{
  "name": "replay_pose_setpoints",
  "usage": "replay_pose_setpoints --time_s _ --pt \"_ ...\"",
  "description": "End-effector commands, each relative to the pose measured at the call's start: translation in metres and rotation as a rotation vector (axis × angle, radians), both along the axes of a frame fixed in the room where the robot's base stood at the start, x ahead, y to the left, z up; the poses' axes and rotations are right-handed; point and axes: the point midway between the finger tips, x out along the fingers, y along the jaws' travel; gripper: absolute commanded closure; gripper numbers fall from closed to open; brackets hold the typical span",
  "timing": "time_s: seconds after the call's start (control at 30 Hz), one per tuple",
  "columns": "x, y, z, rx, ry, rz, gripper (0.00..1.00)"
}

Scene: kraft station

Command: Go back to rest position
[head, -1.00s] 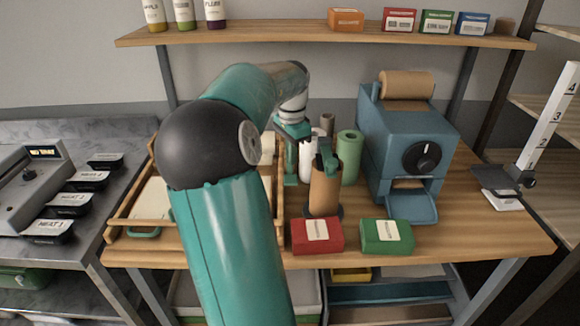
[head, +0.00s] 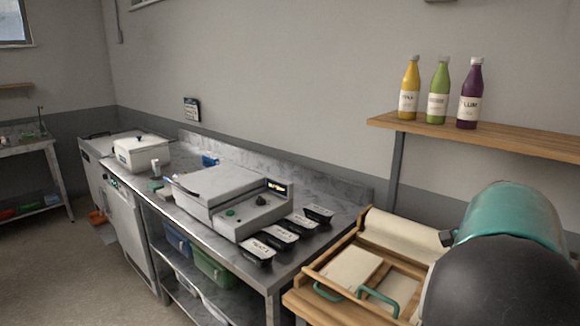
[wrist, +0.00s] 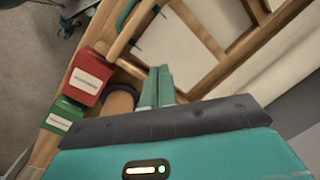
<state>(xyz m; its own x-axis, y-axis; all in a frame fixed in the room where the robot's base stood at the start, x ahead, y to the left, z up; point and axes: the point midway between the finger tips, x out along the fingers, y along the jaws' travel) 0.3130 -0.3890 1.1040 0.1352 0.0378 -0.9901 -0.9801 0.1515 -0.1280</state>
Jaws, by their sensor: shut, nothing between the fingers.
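My gripper (wrist: 157,88) shows in the wrist view with its two teal fingers together and nothing between them. It is over the wooden table (wrist: 38,152), near a wooden frame rack (wrist: 205,35). A red box (wrist: 87,80) and a green box (wrist: 62,116) lie to its left, apart from the fingers. A brown roll (wrist: 121,99) is partly hidden behind my gripper. In the head view only part of my teal and black arm shows at the lower right, and my gripper is out of frame.
In the head view a metal counter (head: 335,228) holds a grey machine (head: 222,195) and several black trays (head: 278,237). The wooden rack (head: 319,283) stands beside my arm. A shelf (head: 520,138) with three bottles is above. The floor (head: 60,255) at left is largely open.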

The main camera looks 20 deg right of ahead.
Motion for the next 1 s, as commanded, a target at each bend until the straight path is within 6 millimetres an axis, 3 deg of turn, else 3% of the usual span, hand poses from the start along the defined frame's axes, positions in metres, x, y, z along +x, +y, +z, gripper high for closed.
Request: replay_pose_setpoints --time_s 0.03,0.13,0.3,0.43,0.6,0.7,0.8,1.0 --pt "0.011 0.028 0.005 -0.004 -0.035 0.098 1.0" --pt "0.028 0.08 0.011 -0.029 -0.087 0.297 1.0" --pt "0.04 0.171 0.02 -0.101 -0.166 0.642 1.0" --pt "0.036 0.239 0.024 -0.184 -0.217 0.907 1.0" --pt "0.014 0.317 0.022 -0.329 -0.268 1.247 1.0" --pt "-0.003 0.353 0.016 -0.423 -0.286 1.423 1.0" --pt "-0.016 0.376 0.01 -0.501 -0.294 1.551 1.0" --pt "-0.026 0.39 0.004 -0.564 -0.294 1.644 1.0"
